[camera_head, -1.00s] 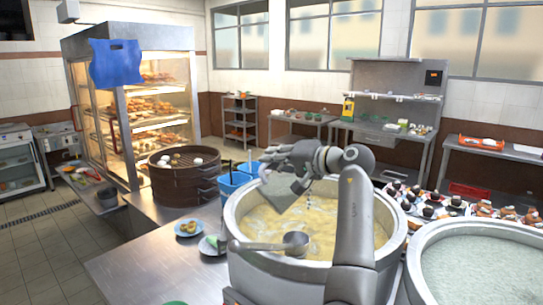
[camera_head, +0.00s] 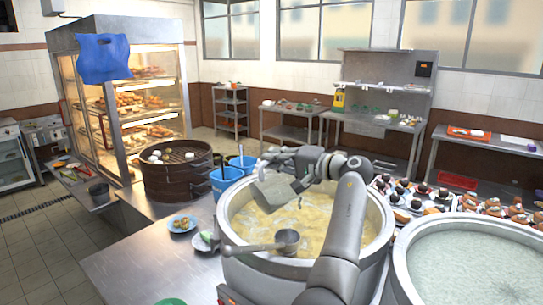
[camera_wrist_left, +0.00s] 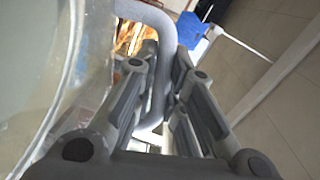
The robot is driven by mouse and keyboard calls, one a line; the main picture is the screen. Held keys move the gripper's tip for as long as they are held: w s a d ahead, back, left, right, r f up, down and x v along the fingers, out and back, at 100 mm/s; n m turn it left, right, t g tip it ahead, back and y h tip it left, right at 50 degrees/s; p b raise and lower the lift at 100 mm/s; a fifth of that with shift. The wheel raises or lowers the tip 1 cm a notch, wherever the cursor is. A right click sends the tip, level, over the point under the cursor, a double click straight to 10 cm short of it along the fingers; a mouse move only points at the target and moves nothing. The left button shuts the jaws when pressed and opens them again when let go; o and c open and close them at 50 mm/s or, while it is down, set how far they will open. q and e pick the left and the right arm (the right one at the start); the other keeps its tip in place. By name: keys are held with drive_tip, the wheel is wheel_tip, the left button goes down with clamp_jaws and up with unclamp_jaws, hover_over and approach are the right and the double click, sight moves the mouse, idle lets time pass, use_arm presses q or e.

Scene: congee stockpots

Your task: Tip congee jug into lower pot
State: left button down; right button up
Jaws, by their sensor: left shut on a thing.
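My left gripper (camera_head: 280,158) is shut on the grey handle of the congee jug (camera_head: 274,190), above the middle pot (camera_head: 233,222). The jug is a grey metal vessel, tilted, and its mouth is hard to make out. Small dark specks show beside it, over the pale yellow congee (camera_head: 325,215) in this pot. In the left wrist view the curved handle (camera_wrist_left: 162,50) passes between the fingers (camera_wrist_left: 155,95), with a pale rounded wall at left. A second large pot (camera_head: 405,262) at right holds a pale greenish-white liquid. My right gripper is not in view.
A ladle (camera_head: 287,240) lies across the middle pot's near rim. Blue containers (camera_head: 226,182) and a dark steamer (camera_head: 178,172) stand at left on the steel counter (camera_head: 150,262), with small plates (camera_head: 182,223). Several small food items fill the area behind the right pot.

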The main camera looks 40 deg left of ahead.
use_arm(q)
drive_tip(key=shift+w+d+m+p, duration=0.15)
drive_tip(key=shift+w+m+p, duration=0.3)
drive_tip(key=shift+w, duration=0.2)
drive_tip(key=shift+w+d+f+m+y, duration=0.2)
drive_tip(key=shift+w+f+m+y, duration=0.15)
drive_tip(key=shift+w+m+y, duration=0.25)
drive_tip(key=shift+w+d+f+m, duration=0.1)
drive_tip(key=shift+w+f+m, duration=0.15)
drive_tip(key=shift+w+m, duration=0.3)
drive_tip(key=shift+w+d+r+m+y+b, duration=0.15)
drive_tip(key=shift+w+m+b, duration=0.1)
drive_tip(key=shift+w, duration=0.2)
drive_tip(key=shift+w+d+f+m+y+b, duration=0.15)
drive_tip(key=shift+w+m, duration=0.1)
drive_tip(key=shift+w, duration=0.15)
drive_tip(key=shift+w+r+m+b, duration=0.25)
drive_tip(key=shift+w+m+b, duration=0.25)
drive_tip(key=shift+w+b, duration=0.1)
idle(0.4)
